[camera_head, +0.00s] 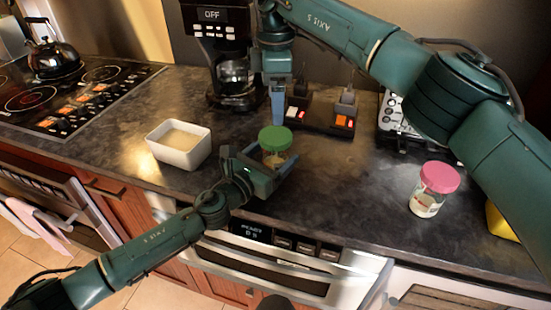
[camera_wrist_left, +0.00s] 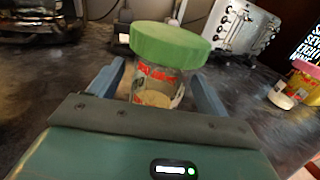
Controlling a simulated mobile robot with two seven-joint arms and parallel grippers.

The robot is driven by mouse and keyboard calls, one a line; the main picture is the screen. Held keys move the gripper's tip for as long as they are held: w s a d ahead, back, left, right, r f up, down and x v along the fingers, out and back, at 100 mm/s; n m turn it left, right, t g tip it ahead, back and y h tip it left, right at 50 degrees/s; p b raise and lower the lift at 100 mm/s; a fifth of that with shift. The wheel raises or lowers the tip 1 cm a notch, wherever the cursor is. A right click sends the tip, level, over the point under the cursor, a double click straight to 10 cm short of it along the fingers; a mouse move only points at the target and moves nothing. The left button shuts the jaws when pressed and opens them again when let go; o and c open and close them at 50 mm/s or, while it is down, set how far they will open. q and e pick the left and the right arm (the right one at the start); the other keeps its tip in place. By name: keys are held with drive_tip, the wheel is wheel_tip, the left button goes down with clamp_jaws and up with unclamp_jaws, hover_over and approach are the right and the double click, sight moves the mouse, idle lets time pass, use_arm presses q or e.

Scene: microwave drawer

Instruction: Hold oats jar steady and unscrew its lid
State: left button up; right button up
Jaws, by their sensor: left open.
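A clear jar with a green lid (camera_head: 275,139) and pale contents stands on the dark counter. In the left wrist view the jar (camera_wrist_left: 158,85) is directly ahead, its lid on top. My left gripper (camera_head: 262,157) is open, with one finger on each side of the jar body, below the lid. I cannot tell whether the fingers touch the glass.
A white bowl (camera_head: 179,144) stands left of the jar. A coffee maker (camera_head: 233,78) and a black power strip (camera_head: 322,116) are behind. A pink-lidded jar (camera_head: 434,190) stands at the right, near a yellow object (camera_head: 501,222). Counter between the two jars is clear.

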sight(275, 135)
use_arm(q)
drive_tip(key=shift+w+d, duration=0.15)
drive_tip(key=shift+w, duration=0.05)
drive_tip(key=shift+c, duration=0.5)
drive_tip(key=c, duration=1.5)
clamp_jaws()
use_arm(e)
drive_tip(key=m, duration=0.3)
drive_tip(key=shift+m, duration=0.4)
drive_tip(key=shift+f, duration=0.15)
drive_tip(key=shift+m, duration=0.3)
wheel_tip(275, 135, down, 8)
drive_tip(key=shift+r, duration=0.15)
